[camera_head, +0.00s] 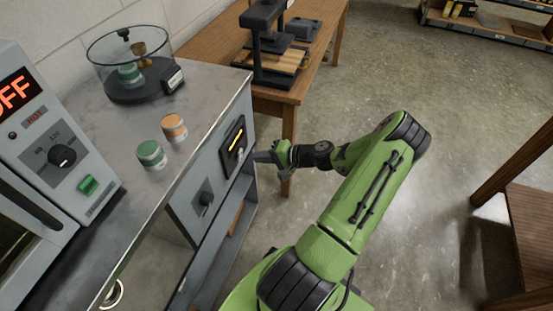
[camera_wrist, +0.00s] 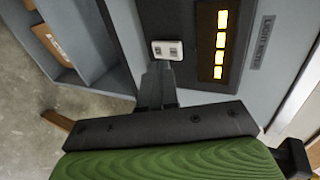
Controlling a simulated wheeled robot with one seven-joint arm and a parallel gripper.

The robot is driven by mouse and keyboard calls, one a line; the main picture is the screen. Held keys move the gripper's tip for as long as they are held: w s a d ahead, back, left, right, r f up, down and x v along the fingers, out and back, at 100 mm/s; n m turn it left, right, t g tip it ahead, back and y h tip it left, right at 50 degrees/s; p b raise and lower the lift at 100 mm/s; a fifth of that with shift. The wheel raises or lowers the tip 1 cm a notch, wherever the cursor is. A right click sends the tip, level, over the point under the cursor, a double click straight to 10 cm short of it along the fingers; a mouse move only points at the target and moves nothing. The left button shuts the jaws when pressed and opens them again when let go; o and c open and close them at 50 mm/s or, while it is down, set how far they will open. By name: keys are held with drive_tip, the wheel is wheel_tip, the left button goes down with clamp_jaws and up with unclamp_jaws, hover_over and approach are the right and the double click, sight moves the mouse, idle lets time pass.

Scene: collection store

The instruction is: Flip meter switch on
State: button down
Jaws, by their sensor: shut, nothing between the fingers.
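The meter is a dark panel (camera_head: 230,150) with a lit yellow bar, on the front of the grey cabinet. In the wrist view the meter's display (camera_wrist: 219,42) shows several lit yellow segments beside a label that seems to read "LIGHT METER". A small white switch (camera_wrist: 167,49) sits beside the display. My gripper (camera_head: 262,157) is in front of the panel, its fingers pointing at it. In the wrist view my gripper (camera_wrist: 158,80) is shut and empty, its fingertips just below the switch. I cannot tell whether they touch it.
The cabinet top (camera_head: 205,90) holds a green-lidded jar (camera_head: 151,155), an orange-lidded jar (camera_head: 174,128) and a round glass-walled device (camera_head: 130,65). An oven-like unit (camera_head: 60,150) reading "OFF" stands left. A wooden table (camera_head: 215,42) is behind.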

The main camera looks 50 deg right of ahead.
sight(241, 152)
drive_tip(key=w, duration=0.2)
drive_tip(key=w+a, duration=0.1)
drive_tip(key=shift+w+a+r+b, duration=0.1)
drive_tip(key=shift+w+r+b, duration=0.15)
drive_tip(key=shift+r+b, duration=0.05)
drive_tip(key=shift+w+a+r+g+p, duration=0.15)
drive_tip(key=shift+w+r+g+p, duration=0.25)
drive_tip(key=shift+p, duration=0.55)
drive_tip(key=shift+f, duration=0.25)
drive_tip(key=shift+r, duration=0.1)
drive_tip(key=shift+r+p, duration=0.65)
drive_tip(key=shift+r, duration=0.1)
